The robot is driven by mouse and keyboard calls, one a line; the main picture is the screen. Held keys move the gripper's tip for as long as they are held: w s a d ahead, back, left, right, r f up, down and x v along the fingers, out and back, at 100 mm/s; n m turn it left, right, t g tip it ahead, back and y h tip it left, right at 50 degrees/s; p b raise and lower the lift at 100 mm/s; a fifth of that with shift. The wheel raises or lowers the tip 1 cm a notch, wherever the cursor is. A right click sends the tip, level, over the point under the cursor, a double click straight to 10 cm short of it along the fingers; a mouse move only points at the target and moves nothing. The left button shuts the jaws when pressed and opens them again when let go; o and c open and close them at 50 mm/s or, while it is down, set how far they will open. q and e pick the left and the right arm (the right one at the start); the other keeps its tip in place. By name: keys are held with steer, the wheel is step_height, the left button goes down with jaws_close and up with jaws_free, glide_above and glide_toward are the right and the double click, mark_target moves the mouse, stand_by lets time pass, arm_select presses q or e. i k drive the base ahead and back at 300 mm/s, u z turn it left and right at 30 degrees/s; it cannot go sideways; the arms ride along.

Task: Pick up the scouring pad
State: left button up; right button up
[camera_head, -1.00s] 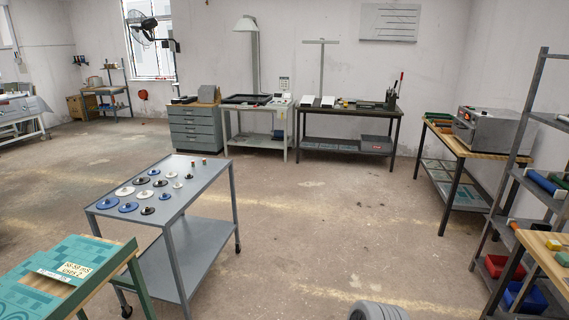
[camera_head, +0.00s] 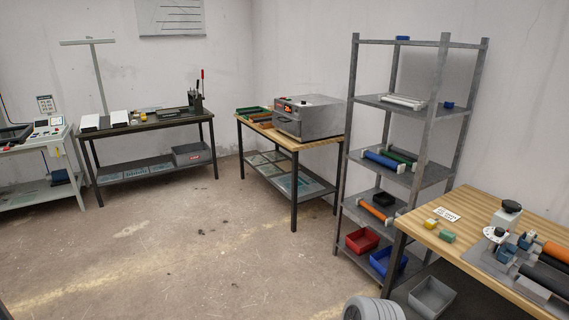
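A small green block (camera_head: 447,236), which looks like the scouring pad, lies on the wooden bench top (camera_head: 480,237) at the right. A small yellow block (camera_head: 431,223) lies just behind it to the left, apart from it. Neither of my grippers is in view, so nothing shows of what they hold.
A roller machine (camera_head: 522,255) stands on the bench to the right of the blocks, and a white label (camera_head: 447,214) lies behind them. A metal shelf rack (camera_head: 428,120) stands behind the bench. A grey bin (camera_head: 432,297) is low beside it. Open floor (camera_head: 200,250) lies to the left.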

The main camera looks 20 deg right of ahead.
mark_target(446, 235)
steer(key=z, duration=1.25)
steer(key=i, duration=1.1)
steer(key=z, duration=0.95)
